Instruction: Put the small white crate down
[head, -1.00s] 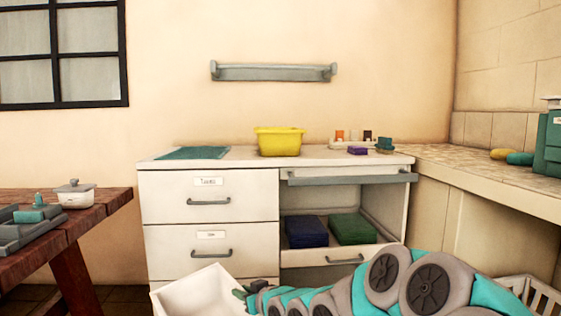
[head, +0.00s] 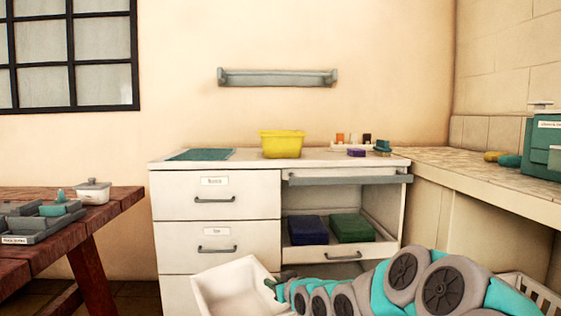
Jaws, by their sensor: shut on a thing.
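The small white crate (head: 215,292) is at the bottom of the head view, in front of the white drawer cabinet. It is tilted and its open top faces up toward the camera; the part of its inside that shows is empty. My gripper (head: 277,286) is at the crate's right side, shut on it. The fingertips are small and partly hidden by the crate wall and my arm. The crate's bottom is cut off by the frame edge.
The white cabinet (head: 177,208) has an open drawer holding a blue and a green block. A yellow tub (head: 282,144) and a teal mat (head: 200,155) lie on its top. A wooden table (head: 105,205) with a grey tray (head: 40,225) stands left. A slatted white crate (head: 530,290) is lower right.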

